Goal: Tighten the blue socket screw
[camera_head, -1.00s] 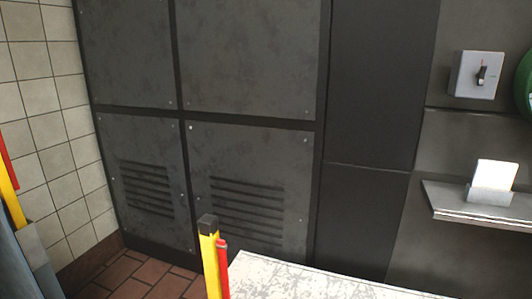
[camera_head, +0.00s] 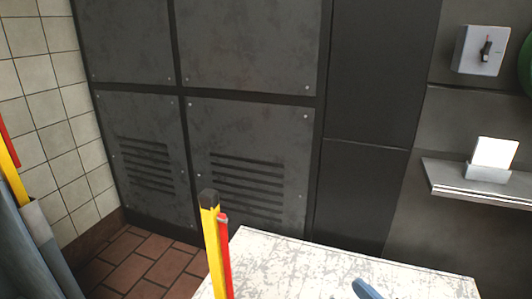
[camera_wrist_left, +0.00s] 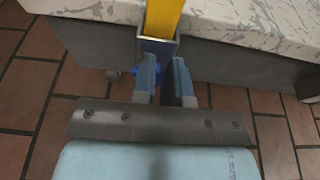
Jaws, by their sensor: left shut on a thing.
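In the left wrist view a yellow post (camera_wrist_left: 163,18) stands in a grey socket (camera_wrist_left: 157,48) beside the white worktop. Small bits of the blue socket screw (camera_wrist_left: 126,76) show just below the socket, beside my fingers. My left gripper (camera_wrist_left: 164,68) is shut on the screw. Its fingers hide most of the screw, so how far it is turned cannot be seen. In the head view a yellow post (camera_head: 212,240) with a black cap and a red strip rises at the worktop's left edge. My right gripper cannot be identified in either view.
The white worktop (camera_head: 290,262) is at the bottom, with a blue-grey tip (camera_head: 367,289) at its front. Dark panels (camera_head: 245,140) stand behind. A shelf (camera_head: 465,183) and a switch box (camera_head: 478,62) are at the right. Red tile floor (camera_head: 135,262) is clear at the left.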

